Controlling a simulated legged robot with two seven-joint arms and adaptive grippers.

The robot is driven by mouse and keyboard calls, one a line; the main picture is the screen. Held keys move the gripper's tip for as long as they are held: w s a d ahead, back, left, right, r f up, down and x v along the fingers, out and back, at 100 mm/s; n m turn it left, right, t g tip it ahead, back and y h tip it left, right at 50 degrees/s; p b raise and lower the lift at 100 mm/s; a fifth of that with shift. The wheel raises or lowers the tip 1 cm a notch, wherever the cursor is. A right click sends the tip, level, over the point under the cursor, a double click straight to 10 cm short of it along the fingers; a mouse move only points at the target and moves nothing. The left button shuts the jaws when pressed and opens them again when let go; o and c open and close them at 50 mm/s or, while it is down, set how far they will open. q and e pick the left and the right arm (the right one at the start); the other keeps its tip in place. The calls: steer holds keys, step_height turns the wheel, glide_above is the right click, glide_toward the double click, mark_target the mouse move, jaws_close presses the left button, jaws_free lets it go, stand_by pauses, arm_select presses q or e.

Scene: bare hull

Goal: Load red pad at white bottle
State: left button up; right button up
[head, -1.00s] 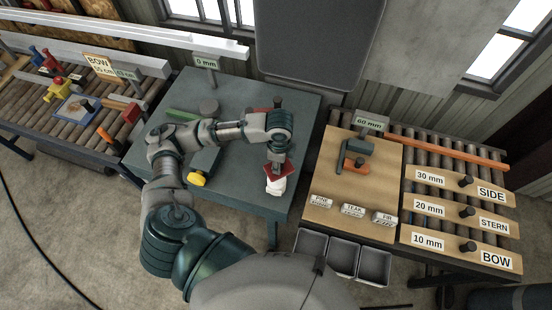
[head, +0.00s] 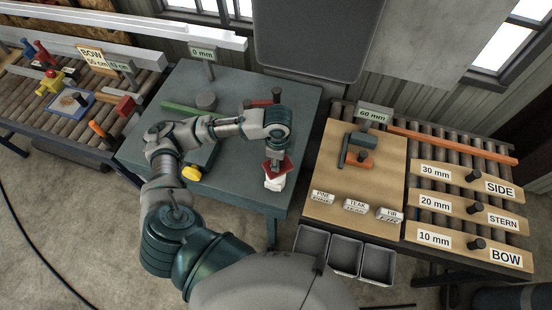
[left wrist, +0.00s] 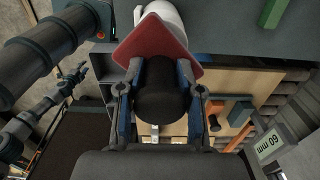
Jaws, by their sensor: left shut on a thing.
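The red pad (head: 284,168) has a black round handle (left wrist: 160,90). My left gripper (head: 278,152) is shut on that handle; its fingers (left wrist: 158,97) lie on both sides of it in the left wrist view. The white bottle (head: 273,184) is at the right front part of the grey-green table, right by the pad. In the left wrist view the red pad (left wrist: 158,42) covers part of the bottle (left wrist: 165,12). I cannot tell whether pad and bottle touch. My right gripper (left wrist: 76,73) shows small at the left of the wrist view, its jaws unclear.
A roller bench (head: 120,65) stands left.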

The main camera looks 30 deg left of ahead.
arm_select(q)
steer(key=shift+a, duration=0.1)
steer(key=shift+a+f, duration=0.25)
steer(key=shift+a, duration=0.1)
steer(key=shift+a+f, duration=0.15)
steer(key=shift+a, duration=0.05)
steer(key=shift+d, duration=0.1)
steer(key=shift+d+f, duration=0.1)
steer(key=shift+d, duration=0.25)
arm_select(e)
steer(key=shift+w+d, duration=0.25)
arm_select(q)
steer(key=shift+a, duration=0.25)
arm_select(e)
steer(key=shift+a+r, duration=0.1)
steer(key=shift+a, duration=0.1)
steer(key=shift+a, duration=0.15)
